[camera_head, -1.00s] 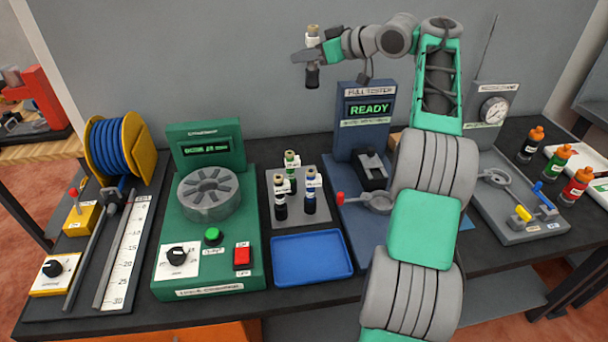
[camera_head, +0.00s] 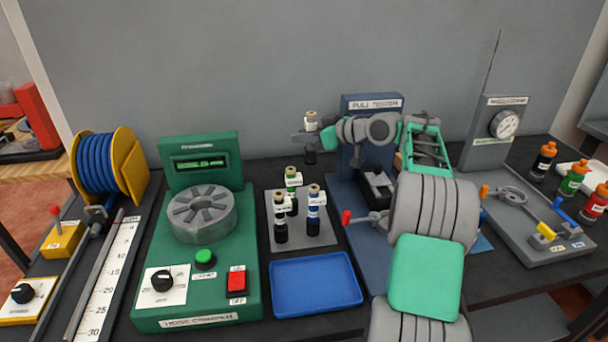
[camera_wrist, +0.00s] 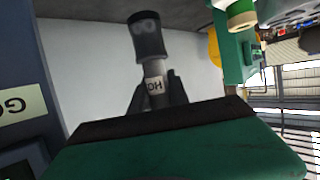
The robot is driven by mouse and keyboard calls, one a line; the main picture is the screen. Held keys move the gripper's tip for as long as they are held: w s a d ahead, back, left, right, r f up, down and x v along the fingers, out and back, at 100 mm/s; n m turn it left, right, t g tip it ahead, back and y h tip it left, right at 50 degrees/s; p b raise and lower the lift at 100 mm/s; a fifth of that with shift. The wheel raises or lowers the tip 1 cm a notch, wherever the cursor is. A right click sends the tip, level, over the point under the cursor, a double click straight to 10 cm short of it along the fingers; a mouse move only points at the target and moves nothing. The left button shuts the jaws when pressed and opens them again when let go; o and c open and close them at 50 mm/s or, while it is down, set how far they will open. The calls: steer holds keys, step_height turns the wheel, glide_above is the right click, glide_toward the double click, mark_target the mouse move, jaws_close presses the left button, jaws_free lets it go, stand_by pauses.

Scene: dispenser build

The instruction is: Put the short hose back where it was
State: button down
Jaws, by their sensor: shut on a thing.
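My gripper (camera_head: 311,138) is shut on a short hose (camera_head: 310,157) with a tan top, a white label and a black lower end. It holds the hose about upright, in the air behind and above the grey hose rack (camera_head: 275,246). In the wrist view the hose (camera_wrist: 149,40) stands between the dark fingers (camera_wrist: 158,95), its label partly readable as "HO". Three similar hoses stand upright on the rack: one with a green band (camera_head: 291,179), one with a blue band (camera_head: 314,200) and a darker one (camera_head: 281,230).
A green hose crimper (camera_head: 248,280) stands left of the rack and a blue pull tester (camera_head: 372,103) right of it. An empty blue tray (camera_head: 315,284) lies in front. A hose reel (camera_head: 130,170) is far left; a gauge station (camera_head: 525,245) and several bottles (camera_head: 543,157) are right.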

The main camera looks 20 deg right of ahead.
step_height(320, 180, down, 11)
steer(key=shift+f, duration=0.2)
steer(key=shift+f, duration=0.2)
steer(key=c, duration=1.2)
jaws_free()
steer(key=shift+c, duration=0.2)
steer(key=shift+r, duration=0.25)
steer(key=b+v, duration=0.1)
steer(key=v, duration=1.1)
steer(key=shift+s, duration=0.1)
